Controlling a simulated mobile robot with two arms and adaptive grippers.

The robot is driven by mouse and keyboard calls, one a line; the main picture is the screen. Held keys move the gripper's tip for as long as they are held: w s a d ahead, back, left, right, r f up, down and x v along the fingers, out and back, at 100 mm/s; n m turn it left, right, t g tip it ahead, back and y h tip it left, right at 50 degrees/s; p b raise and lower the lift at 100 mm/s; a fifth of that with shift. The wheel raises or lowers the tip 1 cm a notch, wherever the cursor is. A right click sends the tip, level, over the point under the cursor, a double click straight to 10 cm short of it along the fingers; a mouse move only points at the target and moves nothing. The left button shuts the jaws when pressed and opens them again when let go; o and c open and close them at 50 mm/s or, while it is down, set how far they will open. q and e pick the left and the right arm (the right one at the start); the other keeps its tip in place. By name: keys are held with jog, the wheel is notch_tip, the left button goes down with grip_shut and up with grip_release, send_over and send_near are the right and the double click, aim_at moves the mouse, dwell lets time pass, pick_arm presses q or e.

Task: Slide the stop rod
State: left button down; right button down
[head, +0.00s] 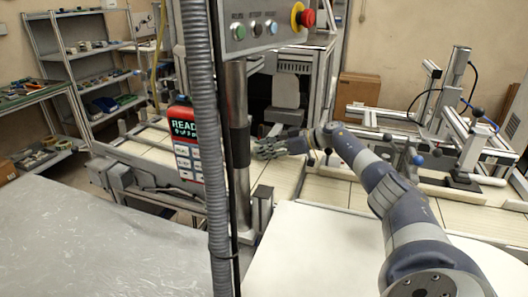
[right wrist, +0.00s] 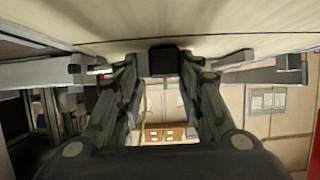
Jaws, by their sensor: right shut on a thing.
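My right gripper (head: 262,148) reaches over the pale conveyor bed beside the upright metal post, partly hidden in shadow in the head view. In the right wrist view its two fingers (right wrist: 161,66) stand on either side of a dark block (right wrist: 163,60), which they hold between their tips. The block sits at the edge of a pale surface, in line with grey bar pieces to its left and right; it looks like the grip of the stop rod. In the head view I cannot make out the rod at the fingers. My left gripper is not in view.
A metal post (head: 238,140) and a grey hose (head: 205,130) stand close left of my right gripper. A control box (head: 262,25) with a red stop button hangs above. A linear-axis frame (head: 450,130) stands at right. The front tabletop (head: 90,245) is bare.

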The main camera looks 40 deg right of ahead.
jog(key=shift+w+d, duration=0.1)
jog(key=shift+d, duration=0.1)
jog(key=c, duration=1.1)
grip_release()
notch_tip(320, 180, up, 10)
